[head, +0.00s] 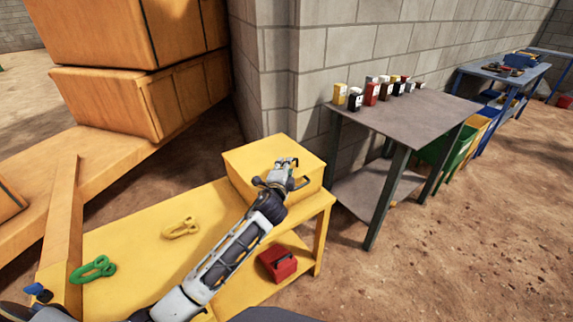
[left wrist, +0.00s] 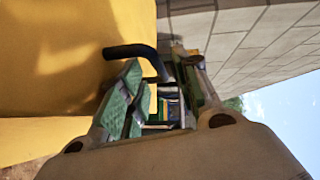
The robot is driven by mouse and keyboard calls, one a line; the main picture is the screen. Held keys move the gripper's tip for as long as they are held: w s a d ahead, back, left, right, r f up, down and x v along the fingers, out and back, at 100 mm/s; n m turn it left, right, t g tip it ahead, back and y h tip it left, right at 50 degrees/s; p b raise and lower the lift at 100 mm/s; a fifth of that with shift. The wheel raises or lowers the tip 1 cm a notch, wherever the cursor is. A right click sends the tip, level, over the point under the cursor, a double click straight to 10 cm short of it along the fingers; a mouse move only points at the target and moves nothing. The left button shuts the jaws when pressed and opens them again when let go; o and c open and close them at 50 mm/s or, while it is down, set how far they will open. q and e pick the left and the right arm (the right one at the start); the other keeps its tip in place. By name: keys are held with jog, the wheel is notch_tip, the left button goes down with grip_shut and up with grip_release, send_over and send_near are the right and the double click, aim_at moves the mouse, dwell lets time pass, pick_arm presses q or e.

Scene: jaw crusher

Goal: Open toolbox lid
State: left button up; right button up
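The toolbox (head: 243,160) is a plain yellow box at the far right end of the yellow table, its lid down. In the left wrist view its yellow side (left wrist: 50,60) fills the left. A black curved handle (left wrist: 130,50) stands out from it, running to the fingertips. My left gripper (head: 288,172) is over the toolbox's right part. In the left wrist view the left gripper (left wrist: 162,95) shows green finger pads with a gap between them. Whether the handle's end lies between the fingers or just beyond them is unclear. My right gripper is out of view.
On the yellow table (head: 130,240) lie a yellow shackle (head: 181,228) and a green shackle (head: 93,269). A red box (head: 278,262) is on its lower shelf. A block wall (head: 310,60) stands close behind. A grey table (head: 420,110) with small containers stands to the right.

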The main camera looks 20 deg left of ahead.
pick_arm(q)
jog(key=shift+w+a+f, duration=0.1)
jog(key=shift+w+f, duration=0.05)
jog(key=shift+w, duration=0.65)
jog(key=shift+w+a+f, duration=0.1)
jog(key=shift+w, duration=0.85)
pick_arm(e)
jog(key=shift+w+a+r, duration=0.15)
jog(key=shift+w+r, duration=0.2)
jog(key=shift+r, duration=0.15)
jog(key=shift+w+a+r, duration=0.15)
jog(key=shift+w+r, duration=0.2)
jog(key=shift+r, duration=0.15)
pick_arm(q)
grip_shut()
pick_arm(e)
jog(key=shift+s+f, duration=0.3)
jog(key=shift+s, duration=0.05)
